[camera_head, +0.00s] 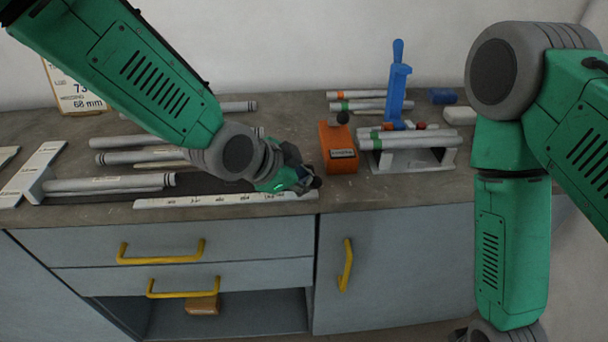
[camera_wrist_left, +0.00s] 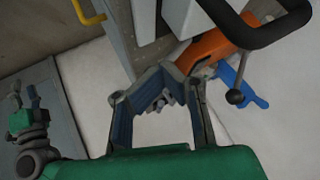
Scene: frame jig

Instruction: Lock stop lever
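An orange block (camera_head: 338,148) stands on the bench with a short lever ending in a dark ball knob (camera_head: 343,117). In the left wrist view the orange block (camera_wrist_left: 222,45) and the ball knob (camera_wrist_left: 235,97) lie to the right of my fingers. I take this to be the stop lever. My left gripper (camera_head: 305,182) is near the bench's front edge, left of and nearer than the orange block, apart from it. Its fingertips (camera_wrist_left: 162,72) look together, with nothing seen between them. My right gripper (camera_wrist_left: 24,95) shows small in the left wrist view, its fingers apart.
A grey cradle (camera_head: 415,160) with several tubes and a blue upright clamp (camera_head: 397,85) stand right of the block. More grey tubes (camera_head: 110,184) and a white ruler strip (camera_head: 225,199) lie at the left. Yellow-handled drawers (camera_head: 180,242) are below the bench edge.

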